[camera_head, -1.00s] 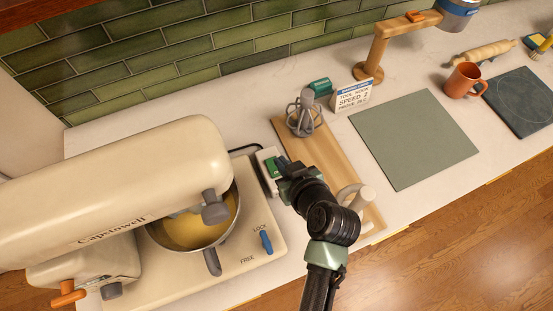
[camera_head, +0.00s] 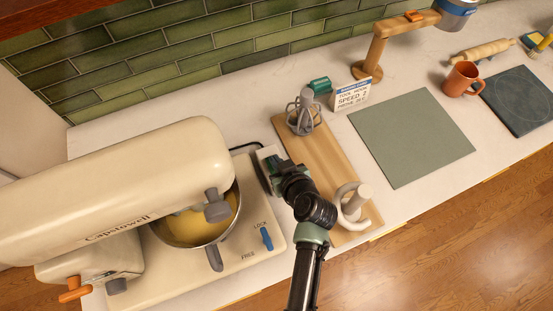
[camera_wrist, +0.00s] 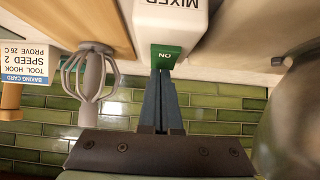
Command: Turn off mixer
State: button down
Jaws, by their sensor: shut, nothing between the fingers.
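The cream stand mixer (camera_head: 110,190) stands at the left of the counter, its head lowered over a metal bowl (camera_head: 206,247) of yellow mixture. A white switch box (camera_head: 262,153) sits just right of its base. In the wrist view the box (camera_wrist: 172,20) reads "MIXER" and has a green rocker (camera_wrist: 166,57) marked "ON". My gripper (camera_head: 275,168) is over the box and hides most of the rocker in the head view. In the wrist view my gripper (camera_wrist: 160,76) is shut and empty, its tips at the rocker's edge; I cannot tell if they touch.
A blue lever (camera_head: 267,239) lies between "LOCK" and "FREE" on the mixer base. A wooden board (camera_head: 322,160) right of the box holds a whisk (camera_head: 304,112) and a pale hook-shaped tool (camera_head: 352,205). A card (camera_head: 352,95) stands behind. A green mat (camera_head: 412,138) lies clear further right.

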jog(key=shift+f, duration=0.1)
jog(key=shift+w+f+b, duration=0.1)
jog(key=shift+f+b, duration=0.2)
jog(key=shift+b, duration=0.3)
jog(key=shift+a+r, duration=0.1)
jog(key=shift+w, duration=0.15)
jog(key=shift+w+a+r, duration=0.15)
jog(key=shift+w+a, duration=0.15)
jog(key=shift+w, duration=0.3)
